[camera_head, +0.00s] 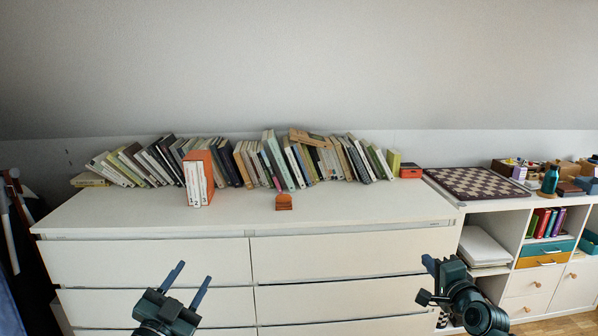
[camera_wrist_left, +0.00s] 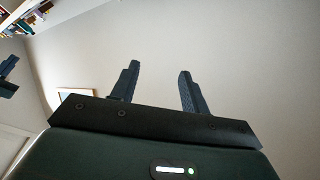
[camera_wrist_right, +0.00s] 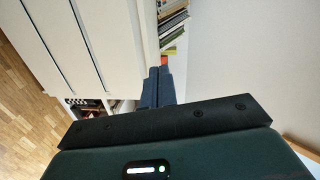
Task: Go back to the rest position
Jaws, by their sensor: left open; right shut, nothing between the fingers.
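My left gripper (camera_head: 188,278) is in front of the white dresser's left drawers, low in the head view. Its two fingers are spread and empty; they also show apart in the left wrist view (camera_wrist_left: 158,85). My right gripper (camera_head: 430,266) is near the right end of the dresser front in the head view. In the right wrist view its two fingers (camera_wrist_right: 158,84) are together with nothing between them. The white dresser (camera_head: 130,212) has drawers in two columns, and the drawers that I can see look shut.
A long row of books (camera_head: 275,160) leans along the back of the dresser top. An orange-cased book set (camera_head: 198,180) and a small orange-brown object (camera_head: 284,202) stand in front. A chessboard (camera_head: 475,183) lies on the right shelf unit. The front of the dresser top is clear.

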